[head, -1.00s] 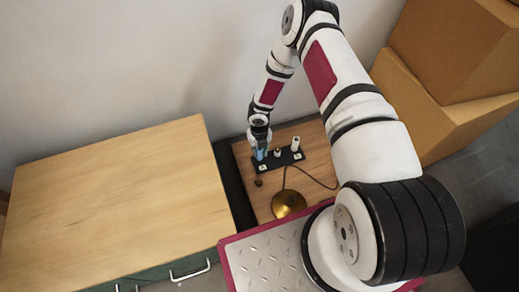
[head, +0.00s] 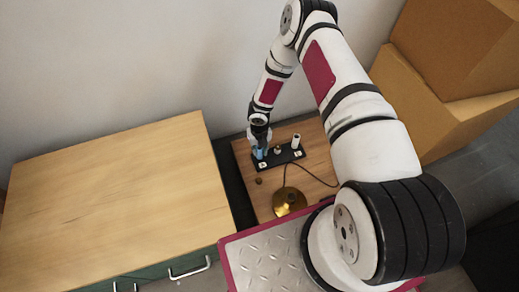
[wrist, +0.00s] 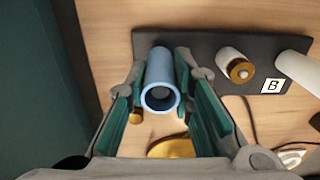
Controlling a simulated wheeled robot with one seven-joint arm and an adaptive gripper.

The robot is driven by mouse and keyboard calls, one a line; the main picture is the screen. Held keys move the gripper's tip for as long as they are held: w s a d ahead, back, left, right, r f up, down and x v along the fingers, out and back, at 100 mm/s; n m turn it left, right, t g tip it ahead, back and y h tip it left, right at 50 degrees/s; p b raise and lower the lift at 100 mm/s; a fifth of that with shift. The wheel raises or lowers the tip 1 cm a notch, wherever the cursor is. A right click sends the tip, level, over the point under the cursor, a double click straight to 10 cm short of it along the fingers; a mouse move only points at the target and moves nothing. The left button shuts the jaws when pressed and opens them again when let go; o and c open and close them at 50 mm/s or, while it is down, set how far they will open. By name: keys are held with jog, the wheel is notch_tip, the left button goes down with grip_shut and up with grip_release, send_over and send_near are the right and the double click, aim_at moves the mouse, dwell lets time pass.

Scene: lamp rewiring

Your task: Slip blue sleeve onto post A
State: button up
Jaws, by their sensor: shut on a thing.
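My gripper (wrist: 160,108) is shut on the blue sleeve (wrist: 160,78), an open-ended tube held between its green-padded fingers. In the head view the blue sleeve (head: 259,154) is at the left end of the dark board (head: 284,158). In the wrist view the sleeve overlaps the left part of the board (wrist: 196,48). I look into its near open end, and the far end is hidden. Post A is not visible; the sleeve and gripper cover that part of the board. I cannot tell whether the sleeve is around the post or above it.
A white post with a brass tip (wrist: 238,70) stands mid-board beside label B (wrist: 272,86). A taller white cylinder (head: 296,141) is at the right end. A brass lamp base (head: 289,201) with a dark cord and a small brass piece (head: 258,181) lie in front.

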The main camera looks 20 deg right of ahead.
jog(key=shift+f, duration=0.15)
jog(key=o, duration=0.9)
jog(key=shift+c, duration=0.2)
notch_tip(320, 180, up, 12)
